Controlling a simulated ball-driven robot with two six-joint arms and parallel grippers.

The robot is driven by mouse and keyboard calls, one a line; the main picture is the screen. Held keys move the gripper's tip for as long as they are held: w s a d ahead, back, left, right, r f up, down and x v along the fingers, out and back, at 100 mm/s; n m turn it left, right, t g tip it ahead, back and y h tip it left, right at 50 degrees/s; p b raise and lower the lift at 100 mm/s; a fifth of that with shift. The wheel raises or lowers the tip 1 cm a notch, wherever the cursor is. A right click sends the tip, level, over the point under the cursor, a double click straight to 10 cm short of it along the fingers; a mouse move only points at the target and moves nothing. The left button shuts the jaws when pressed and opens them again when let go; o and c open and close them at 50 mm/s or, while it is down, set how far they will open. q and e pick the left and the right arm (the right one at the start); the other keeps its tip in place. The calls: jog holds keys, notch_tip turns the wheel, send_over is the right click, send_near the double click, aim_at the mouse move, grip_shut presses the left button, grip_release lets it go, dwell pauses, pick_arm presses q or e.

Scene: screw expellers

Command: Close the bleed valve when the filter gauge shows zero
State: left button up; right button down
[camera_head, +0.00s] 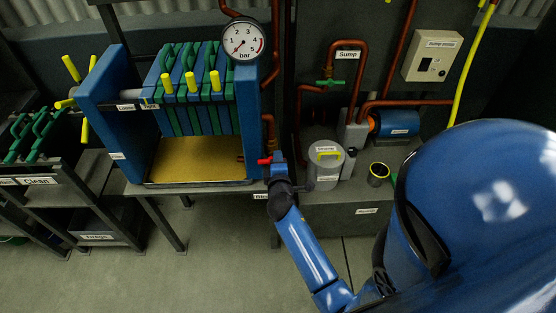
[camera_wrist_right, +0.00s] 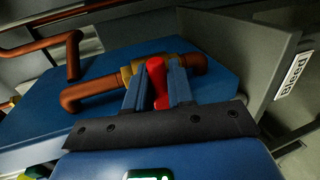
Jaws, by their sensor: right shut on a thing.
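The bleed valve's red lever (camera_head: 265,160) sticks out at the lower right corner of the filter press. My right gripper (camera_head: 277,163) is at it. In the right wrist view the red lever (camera_wrist_right: 157,84) stands between the fingers of my right gripper (camera_wrist_right: 158,92), which is shut on it. The lever points across the copper pipe, by a brass valve body (camera_wrist_right: 130,72). The filter gauge (camera_head: 244,41) is a white dial in bar. Its needle seems to point lower left, near the low end; the exact reading is too small to tell. My left gripper is out of view.
The filter press (camera_head: 166,98) has blue end frames and a yellow tray (camera_head: 197,158) below. A grey lidded pot (camera_head: 325,165) and a blue pump (camera_head: 396,122) stand right of my gripper. Copper pipes run behind. The floor (camera_head: 218,250) in front is clear.

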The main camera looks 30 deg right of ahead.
jog(key=shift+f, duration=0.15)
dwell(0.4)
jog(key=c, duration=1.1)
grip_release()
jog(key=shift+c, duration=0.2)
jog(key=shift+s+a, duration=0.1)
jog(key=v, duration=1)
jog(key=shift+s, duration=0.3)
jog(key=shift+a+m, duration=0.1)
jog(key=shift+m, duration=0.2)
